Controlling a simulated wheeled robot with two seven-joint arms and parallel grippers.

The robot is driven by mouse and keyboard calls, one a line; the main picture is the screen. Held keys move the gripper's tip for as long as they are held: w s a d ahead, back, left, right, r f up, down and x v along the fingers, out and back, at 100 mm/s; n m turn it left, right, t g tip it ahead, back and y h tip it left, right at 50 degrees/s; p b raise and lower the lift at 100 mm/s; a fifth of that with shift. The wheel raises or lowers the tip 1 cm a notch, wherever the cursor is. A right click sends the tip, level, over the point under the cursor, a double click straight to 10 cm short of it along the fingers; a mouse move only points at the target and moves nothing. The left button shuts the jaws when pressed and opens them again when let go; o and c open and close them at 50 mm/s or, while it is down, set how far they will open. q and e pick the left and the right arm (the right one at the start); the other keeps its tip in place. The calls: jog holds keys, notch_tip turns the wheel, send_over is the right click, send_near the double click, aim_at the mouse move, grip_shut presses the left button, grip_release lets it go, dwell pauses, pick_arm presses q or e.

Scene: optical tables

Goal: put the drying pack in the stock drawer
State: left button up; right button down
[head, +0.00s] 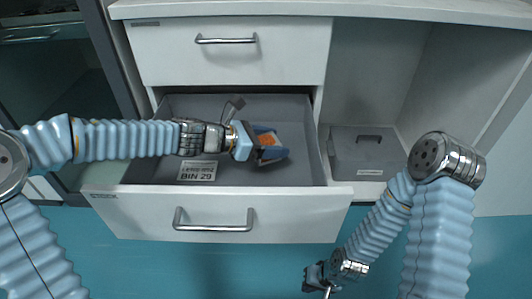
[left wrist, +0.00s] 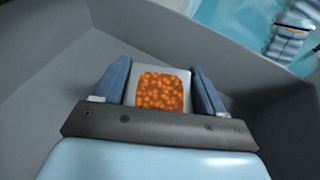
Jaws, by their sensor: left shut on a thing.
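The drying pack (left wrist: 162,91) is a small pale packet with an orange beaded window; it also shows in the head view (head: 266,139). My left gripper (head: 268,146) is shut on it, with a blue finger on each side in the left wrist view (left wrist: 162,85). It holds the pack over the open stock drawer (head: 218,207), inside the outline of its walls. I cannot tell whether the pack touches the drawer floor. My right gripper (head: 318,284) hangs low in front of the cabinet, at the bottom of the head view; its fingers are unclear.
A label reading BIN 29 (head: 198,171) and a small dark item (head: 236,103) are in the drawer. A closed drawer (head: 228,55) sits above. A grey box (head: 360,152) stands in the open bay at right. The drawer's right side is clear.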

pick_arm(q)
jog(key=shift+w+a+f, duration=0.3)
jog(key=shift+w+f, duration=0.2)
jog(key=shift+f, duration=0.2)
jog(key=shift+w+a+f+b, duration=0.1)
jog(key=shift+w+f+b, duration=0.1)
jog(key=shift+f, duration=0.8)
jog(key=shift+w+a+f+b, duration=0.1)
jog(key=shift+f+b, duration=0.1)
jog(key=shift+f, duration=0.75)
jog(key=shift+f, duration=0.2)
jog(key=o, duration=1.2)
jog(key=shift+r, duration=0.1)
jog(key=shift+o, duration=0.2)
jog(key=shift+r, duration=0.15)
jog(key=p+v, duration=0.1)
jog(key=v, duration=1.1)
jog(key=shift+s, duration=0.1)
